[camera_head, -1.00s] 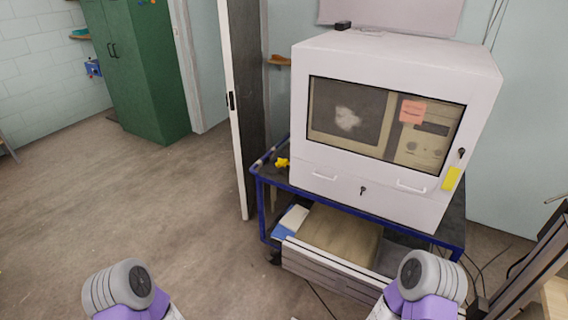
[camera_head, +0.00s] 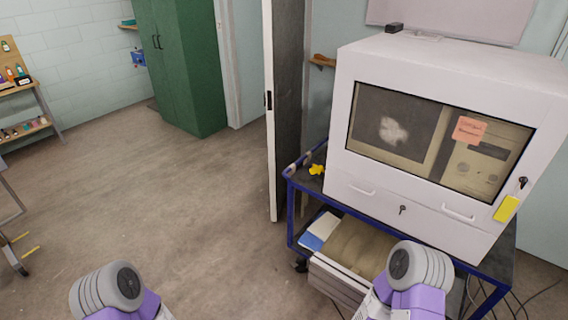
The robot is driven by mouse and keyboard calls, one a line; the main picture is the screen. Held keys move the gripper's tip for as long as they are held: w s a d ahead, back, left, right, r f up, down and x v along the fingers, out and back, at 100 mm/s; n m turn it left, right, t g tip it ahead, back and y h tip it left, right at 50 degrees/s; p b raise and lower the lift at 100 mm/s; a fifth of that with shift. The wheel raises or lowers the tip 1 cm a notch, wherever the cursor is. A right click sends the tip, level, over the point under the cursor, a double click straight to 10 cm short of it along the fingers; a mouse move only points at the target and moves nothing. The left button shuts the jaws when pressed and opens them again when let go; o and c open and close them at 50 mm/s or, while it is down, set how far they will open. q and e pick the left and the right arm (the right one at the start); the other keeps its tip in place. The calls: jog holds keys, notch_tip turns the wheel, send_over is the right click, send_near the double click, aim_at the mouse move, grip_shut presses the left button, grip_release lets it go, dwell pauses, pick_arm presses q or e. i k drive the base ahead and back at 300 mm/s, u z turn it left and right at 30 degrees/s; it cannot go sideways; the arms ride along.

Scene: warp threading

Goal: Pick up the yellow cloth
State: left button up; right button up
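A small crumpled yellow thing (camera_head: 317,170), which may be the yellow cloth, lies on the left end of the blue cart's top (camera_head: 293,180), beside the white cabinet. It is too small to be sure what it is. A flat yellow rectangle (camera_head: 506,209) is on the lower right front of the cabinet. Only grey and purple links of my two arms show at the bottom of the view. Neither gripper is in view.
The white cabinet (camera_head: 375,176) with a dark window fills most of the cart. A door edge (camera_head: 270,120) stands left of the cart. A green locker (camera_head: 185,70) and shelf rack (camera_head: 50,110) are behind.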

aim_at(314, 170)
jog(key=u, duration=0.7)
jog(key=i, duration=1.65)
jog(key=z, duration=0.65)
jog(key=i, duration=1.05)
jog(key=z, duration=1)
